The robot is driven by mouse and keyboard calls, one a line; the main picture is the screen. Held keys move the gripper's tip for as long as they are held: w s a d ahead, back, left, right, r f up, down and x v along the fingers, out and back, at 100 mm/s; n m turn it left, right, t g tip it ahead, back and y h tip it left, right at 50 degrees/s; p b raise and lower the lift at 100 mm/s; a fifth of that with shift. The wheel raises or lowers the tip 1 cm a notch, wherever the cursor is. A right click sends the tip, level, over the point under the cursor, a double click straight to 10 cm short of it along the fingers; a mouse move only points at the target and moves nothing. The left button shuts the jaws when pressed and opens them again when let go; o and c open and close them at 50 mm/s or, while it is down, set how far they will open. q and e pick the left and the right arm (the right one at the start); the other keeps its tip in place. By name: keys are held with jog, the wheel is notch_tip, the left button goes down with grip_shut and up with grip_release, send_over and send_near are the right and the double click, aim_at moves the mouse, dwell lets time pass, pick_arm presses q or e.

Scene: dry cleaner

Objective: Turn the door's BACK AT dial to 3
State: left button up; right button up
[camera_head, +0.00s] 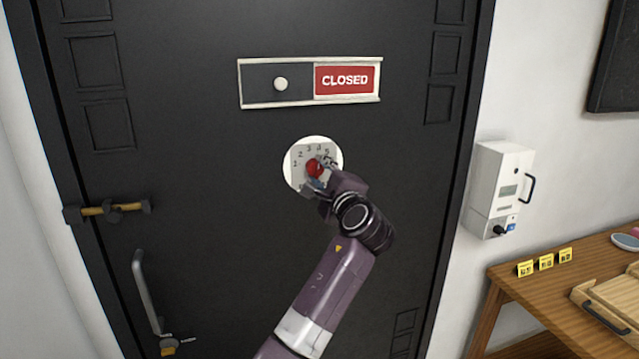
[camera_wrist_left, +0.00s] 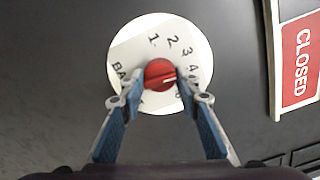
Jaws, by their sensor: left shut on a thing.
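The BACK AT dial is a white round plate (camera_head: 298,181) with numbers around a red knob (camera_head: 315,168), on the dark door below the sign. In the left wrist view the plate (camera_wrist_left: 140,38) shows 1, 2, 3 and 4; part of its lettering and the numbers past 4 are hidden by the fingers. The red knob (camera_wrist_left: 158,70) has a white pointer mark directed right, roughly toward 4. My left gripper (camera_head: 322,176) is at the dial; in its wrist view the fingertips (camera_wrist_left: 160,92) are on both sides of the knob, shut on it. My right gripper is not in view.
A sliding sign (camera_head: 345,80) reading CLOSED is above the dial. A brass latch (camera_head: 108,209) and a door handle (camera_head: 147,290) are at the door's left. A white wall box (camera_head: 500,180) and a wooden table (camera_head: 520,290) stand to the right.

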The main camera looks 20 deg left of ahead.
pick_arm(q)
jog(key=shift+n+b, duration=1.45)
jog(key=shift+n, duration=0.55)
jog(key=o, duration=1.2)
jog(key=shift+c, duration=0.2)
jog(key=v, duration=1.2)
